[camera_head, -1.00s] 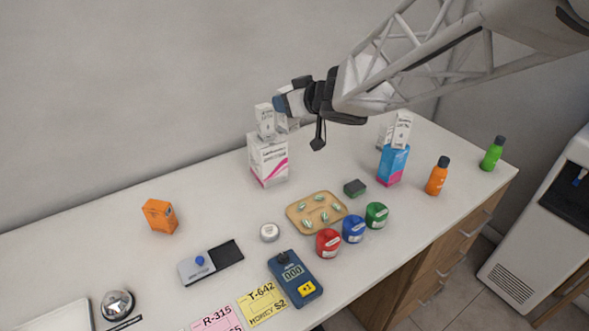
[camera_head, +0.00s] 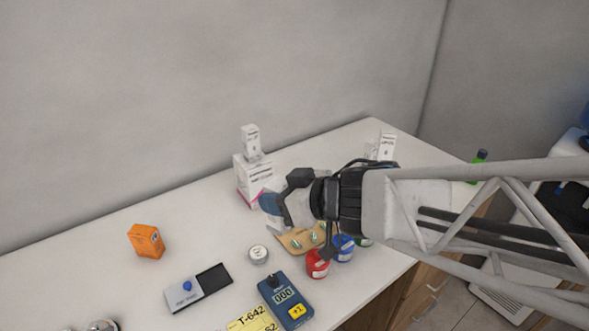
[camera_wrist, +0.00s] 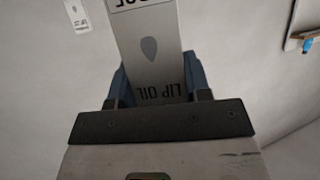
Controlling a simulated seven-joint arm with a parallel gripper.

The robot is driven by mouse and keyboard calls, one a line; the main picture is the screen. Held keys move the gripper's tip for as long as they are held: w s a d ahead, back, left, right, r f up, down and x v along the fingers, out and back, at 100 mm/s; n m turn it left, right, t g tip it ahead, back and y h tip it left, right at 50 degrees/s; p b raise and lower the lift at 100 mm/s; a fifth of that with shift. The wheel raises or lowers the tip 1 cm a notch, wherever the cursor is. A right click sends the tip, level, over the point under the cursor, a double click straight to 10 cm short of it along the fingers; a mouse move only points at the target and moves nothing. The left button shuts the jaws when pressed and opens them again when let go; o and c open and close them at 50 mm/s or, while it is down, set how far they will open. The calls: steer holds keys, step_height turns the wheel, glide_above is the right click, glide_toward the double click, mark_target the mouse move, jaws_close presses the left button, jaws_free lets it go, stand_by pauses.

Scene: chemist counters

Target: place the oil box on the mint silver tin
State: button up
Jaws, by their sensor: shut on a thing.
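The oil box (camera_wrist: 152,55), a pale grey-white carton lettered "LIP OIL", is between the fingers of my gripper (camera_wrist: 158,85) in the wrist view. In the head view my gripper (camera_head: 272,203) is shut above the counter, in front of the white and pink carton, and the held box is mostly hidden there. The mint silver tin (camera_head: 258,254), small, round and pale-topped, lies flat on the counter, lower in the picture than my gripper and apart from it. Its top looks bare. I cannot make out the tin in the wrist view.
A small white box (camera_head: 250,142) stands on the white and pink carton (camera_head: 250,178). A tan tray (camera_head: 297,241), red jar (camera_head: 317,264) and blue jar (camera_head: 343,248) are right of the tin. A blue meter (camera_head: 286,301) and grey device (camera_head: 198,288) lie in front. An orange box (camera_head: 146,241) stands left.

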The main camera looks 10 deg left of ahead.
steer(key=s+d+f, duration=0.1)
steer(key=s+f, duration=0.3)
steer(key=f, duration=1.1)
steer(key=shift+g, duration=0.3)
steer(key=shift+s+d, duration=0.1)
steer(key=w+a+f, duration=0.1)
steer(key=w+a, duration=0.8)
steer(key=w, duration=0.3)
steer(key=shift+w+a+f, duration=0.3)
steer(key=shift+w, duration=0.1)
steer(key=shift+f, duration=1.75)
steer(key=shift+f, duration=0.2)
steer(key=o, duration=0.9)
